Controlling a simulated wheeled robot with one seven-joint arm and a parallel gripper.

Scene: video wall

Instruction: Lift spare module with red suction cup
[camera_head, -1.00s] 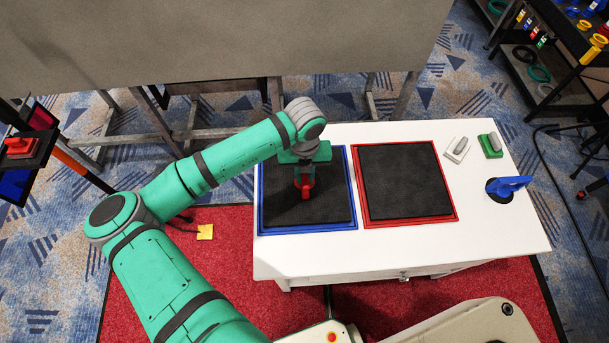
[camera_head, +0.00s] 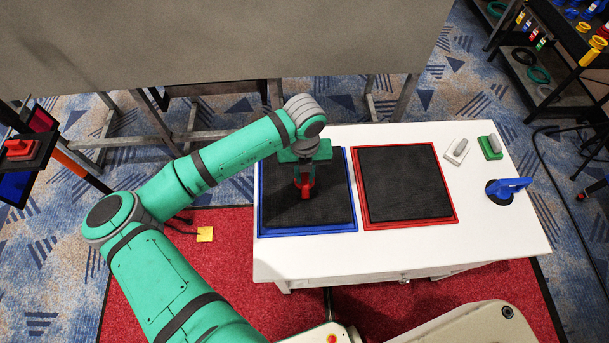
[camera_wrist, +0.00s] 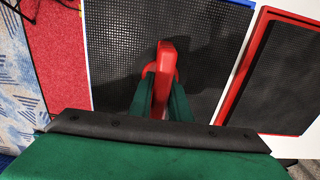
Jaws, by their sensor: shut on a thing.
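The spare module is a black ridged panel (camera_head: 328,212) inside a blue frame (camera_head: 257,190) on the left of the white table. It also shows in the wrist view (camera_wrist: 115,50). The red suction cup (camera_head: 305,186) is on the panel, near its middle. My gripper (camera_head: 303,178) is above it, pointing down. In the wrist view my green fingers are shut on the red suction cup's handle (camera_wrist: 163,75), one finger on each side. The cup's underside is hidden. I cannot tell whether the panel is raised out of its frame.
A second black panel in a red frame (camera_head: 456,205) lies close on the right. A white-grey handle tool (camera_head: 456,150), a green one (camera_head: 490,146) and a blue suction cup (camera_head: 508,187) stand on the table's right side. A large grey board (camera_head: 230,45) stands behind.

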